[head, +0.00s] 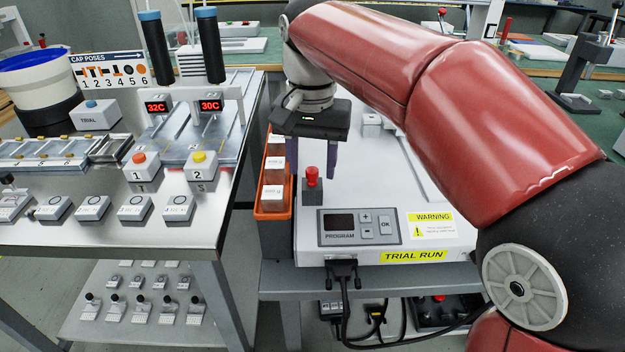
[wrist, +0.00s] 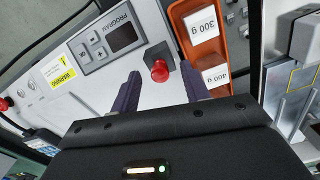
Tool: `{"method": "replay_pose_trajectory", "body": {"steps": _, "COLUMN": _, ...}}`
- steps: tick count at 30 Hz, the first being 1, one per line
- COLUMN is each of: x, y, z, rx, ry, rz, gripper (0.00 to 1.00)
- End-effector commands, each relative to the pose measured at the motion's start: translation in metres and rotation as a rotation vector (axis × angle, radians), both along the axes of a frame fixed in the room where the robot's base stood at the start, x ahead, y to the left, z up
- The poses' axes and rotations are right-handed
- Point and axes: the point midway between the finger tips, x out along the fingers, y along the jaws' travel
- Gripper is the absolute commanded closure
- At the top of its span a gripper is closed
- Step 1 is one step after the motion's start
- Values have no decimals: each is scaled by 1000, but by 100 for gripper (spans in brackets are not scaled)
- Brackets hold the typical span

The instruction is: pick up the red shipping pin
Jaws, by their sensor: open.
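The red shipping pin (head: 312,176) has a red knob and stands upright on a small dark block on the white machine, left of the program panel. It also shows in the wrist view (wrist: 160,71). My gripper (wrist: 160,78) is open, pointing down over the machine. In the wrist view its two dark purple fingers lie on either side of the red knob, with gaps to both. In the head view the fingers hang just behind and above the knob. I cannot tell the exact height of the fingertips against the knob.
An orange bin (head: 273,214) with labelled weights stands close left of the pin. The program panel (head: 357,227) is just right of it, with a yellow trial run label (head: 414,256). A metal bench (head: 100,235) with buttons and screwdrivers stands at left.

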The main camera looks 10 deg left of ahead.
Motion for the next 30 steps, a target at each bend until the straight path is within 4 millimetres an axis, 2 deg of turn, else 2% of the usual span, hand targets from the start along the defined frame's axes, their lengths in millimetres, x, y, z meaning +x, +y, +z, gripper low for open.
{"method": "replay_pose_trajectory", "body": {"steps": 7, "x": 0, "y": 0, "z": -2, "rx": 0, "ry": -1, "rz": 0, "gripper": 54}}
{"method": "replay_pose_trajectory", "body": {"steps": 18, "x": 0, "y": 0, "z": -2, "rx": 0, "ry": -1, "rz": 0, "gripper": 100}}
{"method": "replay_pose_trajectory", "body": {"steps": 26, "x": 0, "y": 0, "z": 1, "rx": 1, "ry": -1, "rz": 0, "gripper": 100}}
{"method": "replay_pose_trajectory", "body": {"steps": 30, "x": 1, "y": 0, "z": 19, "rx": 2, "ry": -3, "rz": -1, "gripper": 100}}
